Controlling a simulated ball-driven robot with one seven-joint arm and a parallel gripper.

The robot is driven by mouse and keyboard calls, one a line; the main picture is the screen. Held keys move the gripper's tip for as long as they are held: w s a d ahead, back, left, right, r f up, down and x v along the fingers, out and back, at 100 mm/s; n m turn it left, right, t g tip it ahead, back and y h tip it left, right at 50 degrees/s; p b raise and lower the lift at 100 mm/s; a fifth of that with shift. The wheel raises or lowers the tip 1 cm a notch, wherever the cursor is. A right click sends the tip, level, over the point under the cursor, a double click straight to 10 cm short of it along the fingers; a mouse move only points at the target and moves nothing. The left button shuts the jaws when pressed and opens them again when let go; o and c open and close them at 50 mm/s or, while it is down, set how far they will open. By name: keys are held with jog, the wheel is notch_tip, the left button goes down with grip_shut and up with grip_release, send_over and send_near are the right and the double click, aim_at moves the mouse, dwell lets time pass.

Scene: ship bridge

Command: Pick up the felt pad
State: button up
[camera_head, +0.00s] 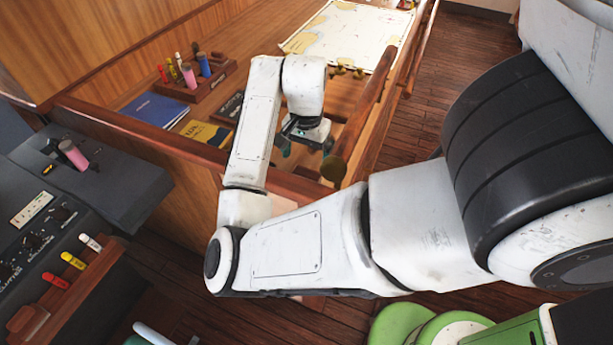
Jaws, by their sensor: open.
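My gripper (307,146) is at the end of my white arm, pointing down over the near end of the wooden chart table (257,40). Its two greenish fingertips are apart, with nothing visible between them. I cannot make out the felt pad for certain. My arm and gripper hide part of the tabletop where it could lie. A round olive-brown thing (333,169) shows just to the right of and below the gripper, by the wooden rail; I cannot tell what it is.
A blue book (153,108), a yellow book (206,133) and a wooden pen rack (205,83) lie left of the gripper. A chart (352,35) covers the far end. A raised wooden rail (372,110) runs along the right edge. A grey console (50,215) stands at left.

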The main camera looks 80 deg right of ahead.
aim_at(306, 174)
jog(key=shift+f+b, duration=0.4)
jog(key=shift+f, duration=2.6)
jog(key=c, duration=1)
jog(key=shift+o, duration=0.2)
jog(key=shift+r, duration=0.1)
notch_tip(306, 174, up, 18)
